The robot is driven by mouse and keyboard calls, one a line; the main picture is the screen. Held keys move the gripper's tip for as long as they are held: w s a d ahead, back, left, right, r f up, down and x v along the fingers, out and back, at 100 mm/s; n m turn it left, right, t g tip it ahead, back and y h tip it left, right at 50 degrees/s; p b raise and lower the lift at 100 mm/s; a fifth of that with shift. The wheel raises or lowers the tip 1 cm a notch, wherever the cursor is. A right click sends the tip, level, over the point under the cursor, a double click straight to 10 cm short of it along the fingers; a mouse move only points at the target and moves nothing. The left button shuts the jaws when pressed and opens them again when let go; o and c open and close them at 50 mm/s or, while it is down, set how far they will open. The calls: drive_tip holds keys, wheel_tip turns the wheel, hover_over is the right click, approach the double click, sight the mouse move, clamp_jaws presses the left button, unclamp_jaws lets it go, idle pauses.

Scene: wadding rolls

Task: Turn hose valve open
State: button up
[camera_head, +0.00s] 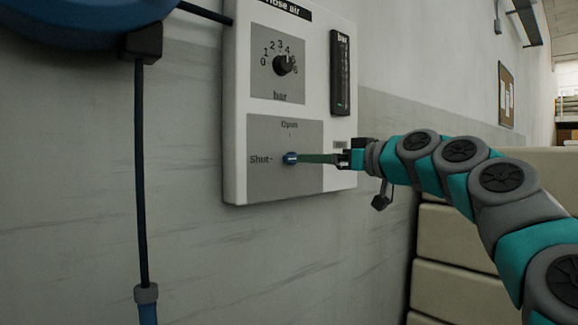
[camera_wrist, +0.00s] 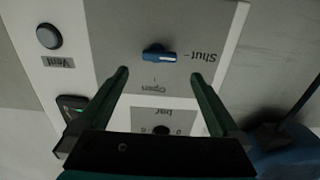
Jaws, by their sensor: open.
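The hose valve is a small blue handle (camera_head: 290,158) on a grey plate of the wall panel (camera_head: 235,150), with "Open" printed above it and "Shut" to its left. In the wrist view, which is upside down, the handle (camera_wrist: 160,55) points along its length towards the "Shut" mark. My gripper (camera_head: 304,158) reaches in from the right, its green fingers close to the handle. In the wrist view my gripper (camera_wrist: 160,75) is open and empty; the handle shows just beyond the fingertips, sideways between them. Contact cannot be told.
Above the valve are a pressure dial (camera_head: 284,66) and a dark bar gauge (camera_head: 340,72). A Vent button (camera_wrist: 48,36) is on the same panel. A blue reel (camera_head: 80,25) with a hanging hose (camera_head: 141,180) is at left. Cream stacked blocks (camera_head: 460,240) stand behind my arm.

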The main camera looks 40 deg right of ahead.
sight(292, 158)
drive_tip(key=w, duration=0.7)
drive_tip(key=shift+w+a, duration=0.3)
drive_tip(key=shift+w, duration=0.05)
drive_tip(key=shift+r, duration=0.1)
drive_tip(key=shift+c, duration=0.2)
drive_tip(key=c, duration=1.2)
